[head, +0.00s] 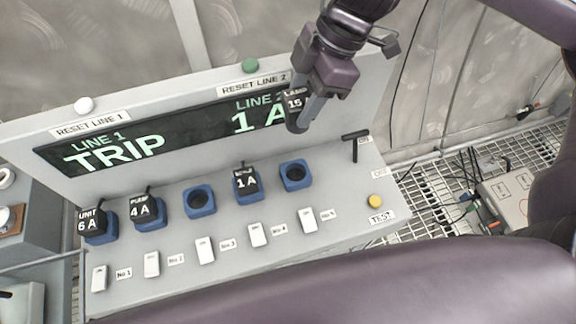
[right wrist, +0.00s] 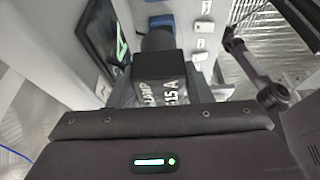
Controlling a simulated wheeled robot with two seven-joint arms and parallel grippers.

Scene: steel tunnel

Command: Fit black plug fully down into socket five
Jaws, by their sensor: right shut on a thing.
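My right gripper (head: 308,106) is shut on the black plug (head: 294,100), which reads LAMP 15 A in the right wrist view (right wrist: 160,82). It holds the plug in the air in front of the display, above the socket row. Socket five (head: 295,175) is the rightmost blue socket, with its round dark hole open and empty. The plug is apart from it in the head view. A blue socket (right wrist: 161,21) shows partly behind the plug in the right wrist view; I cannot tell which. My left gripper is not in view.
Black plugs 6 A (head: 89,222), 4 A (head: 143,209) and 1 A (head: 246,183) sit in sockets one, two and four. Socket three (head: 200,201) is empty. A black T-handle (head: 355,143) and yellow test button (head: 376,201) stand right of socket five. The display (head: 160,135) reads TRIP for line 1.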

